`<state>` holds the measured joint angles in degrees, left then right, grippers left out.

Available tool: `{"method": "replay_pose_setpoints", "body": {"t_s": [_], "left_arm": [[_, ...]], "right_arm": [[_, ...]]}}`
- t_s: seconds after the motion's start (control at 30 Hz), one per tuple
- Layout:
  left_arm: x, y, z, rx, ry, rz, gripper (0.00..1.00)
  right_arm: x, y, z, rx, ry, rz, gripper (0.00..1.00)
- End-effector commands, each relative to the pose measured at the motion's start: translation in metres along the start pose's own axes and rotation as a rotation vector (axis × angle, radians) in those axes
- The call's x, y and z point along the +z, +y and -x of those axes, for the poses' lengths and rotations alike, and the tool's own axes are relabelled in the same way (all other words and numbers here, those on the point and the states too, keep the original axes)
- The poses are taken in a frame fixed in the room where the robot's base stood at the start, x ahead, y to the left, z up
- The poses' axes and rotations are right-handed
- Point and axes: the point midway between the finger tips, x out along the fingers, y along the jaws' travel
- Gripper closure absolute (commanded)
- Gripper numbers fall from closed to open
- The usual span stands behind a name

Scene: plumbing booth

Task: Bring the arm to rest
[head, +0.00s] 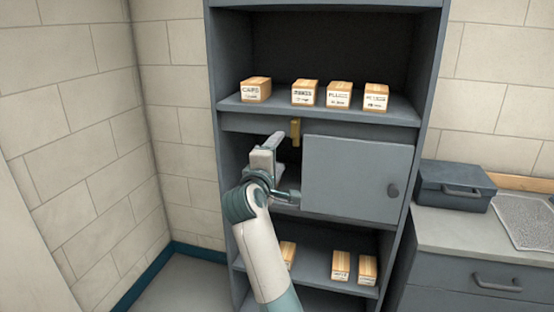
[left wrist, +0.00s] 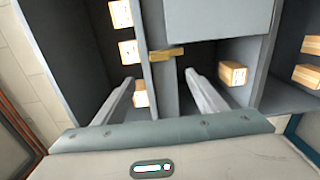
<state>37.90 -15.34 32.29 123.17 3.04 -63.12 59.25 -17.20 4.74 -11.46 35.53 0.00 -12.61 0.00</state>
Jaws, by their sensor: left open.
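My left arm reaches up from the bottom of the head view. Its gripper (head: 268,152) is in front of the left, uncovered part of the cabinet's middle compartment, beside the grey door panel (head: 350,178). In the left wrist view the gripper (left wrist: 160,78) has its two fingers wide apart with nothing held between them. A brass-coloured piece (head: 296,131) hangs at the shelf edge just above and right of the fingers. It also shows in the left wrist view (left wrist: 166,53), beyond the fingertips. My right gripper is not in view.
Several labelled boxes, one of them marked CAPS (head: 256,90), stand on the upper shelf (head: 320,113). More boxes (head: 341,265) sit on the lower shelf. A dark toolbox (head: 455,185) rests on the counter (head: 465,226) at right. Floor left of the cabinet is clear.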

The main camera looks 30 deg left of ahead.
Motion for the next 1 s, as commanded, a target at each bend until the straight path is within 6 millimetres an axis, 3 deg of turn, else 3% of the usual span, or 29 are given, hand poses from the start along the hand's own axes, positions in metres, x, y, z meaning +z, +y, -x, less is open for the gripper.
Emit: {"method": "replay_pose_setpoints", "body": {"t_s": [0.73,0.87,1.0], "left_arm": [[0.001,-0.002,0.005,-0.003,-0.001,-0.004,0.34],[0.007,-0.017,-0.002,-0.026,-0.014,-0.036,0.34],[0.023,-0.056,-0.018,-0.08,-0.045,-0.124,0.34]], "right_arm": [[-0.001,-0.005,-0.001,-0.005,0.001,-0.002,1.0],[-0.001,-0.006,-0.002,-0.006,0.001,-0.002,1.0],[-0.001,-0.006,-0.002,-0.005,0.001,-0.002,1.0]]}}
